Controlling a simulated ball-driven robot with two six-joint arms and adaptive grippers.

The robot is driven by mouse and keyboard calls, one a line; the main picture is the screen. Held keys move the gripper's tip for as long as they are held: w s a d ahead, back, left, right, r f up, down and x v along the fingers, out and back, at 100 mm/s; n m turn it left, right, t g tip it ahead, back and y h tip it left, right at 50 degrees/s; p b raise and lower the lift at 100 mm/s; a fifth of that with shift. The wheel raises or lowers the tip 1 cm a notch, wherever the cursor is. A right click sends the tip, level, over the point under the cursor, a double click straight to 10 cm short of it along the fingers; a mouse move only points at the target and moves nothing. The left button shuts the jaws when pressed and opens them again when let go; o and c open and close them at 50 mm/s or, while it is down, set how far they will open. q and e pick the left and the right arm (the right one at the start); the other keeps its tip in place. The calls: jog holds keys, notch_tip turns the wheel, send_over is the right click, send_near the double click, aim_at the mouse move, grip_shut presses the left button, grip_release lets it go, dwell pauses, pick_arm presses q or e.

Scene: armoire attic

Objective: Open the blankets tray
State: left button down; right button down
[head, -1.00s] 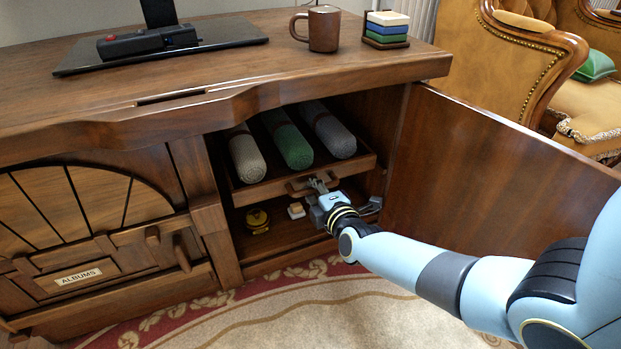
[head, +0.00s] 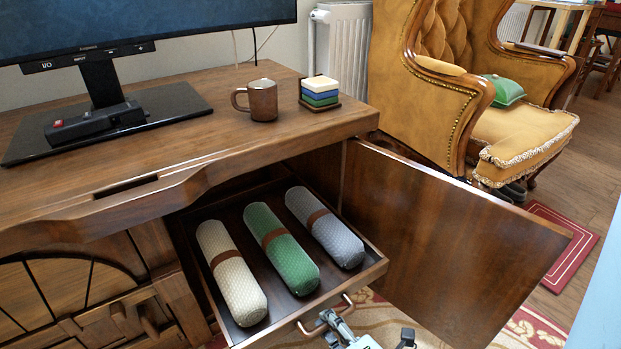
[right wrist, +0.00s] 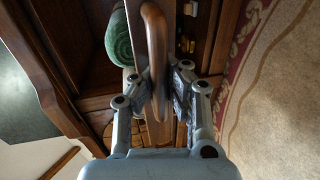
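The blankets tray (head: 351,284) is slid well out of the cabinet. It holds three rolled blankets: a cream one (head: 231,272), a green one (head: 281,248) and a grey one (head: 325,227), each with a brown band. My right gripper (head: 338,329) is at the tray's front, at its wooden handle (head: 346,305). In the right wrist view the handle (right wrist: 157,50) runs between the fingers (right wrist: 159,88), which are closed around it. The end of the green blanket (right wrist: 118,42) shows beside it. My left gripper is not in view.
The open cabinet door (head: 450,245) stands to the right of the tray. A mug (head: 262,101), a stack of coasters (head: 320,92) and a monitor (head: 150,28) are on the cabinet top. An armchair (head: 520,125) stands behind the door.

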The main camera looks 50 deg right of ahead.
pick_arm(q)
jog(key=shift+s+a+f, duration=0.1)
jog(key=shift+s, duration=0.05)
pick_arm(e)
jog(key=shift+f+v, duration=0.2)
jog(key=shift+v, duration=2.1)
jog(key=c, duration=1.3)
grip_release()
jog(key=shift+s, duration=0.15)
jog(key=shift+f, duration=0.1)
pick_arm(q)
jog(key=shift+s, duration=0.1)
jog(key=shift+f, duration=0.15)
pick_arm(e)
jog(key=v, duration=1.2)
jog(key=shift+a+f, duration=0.1)
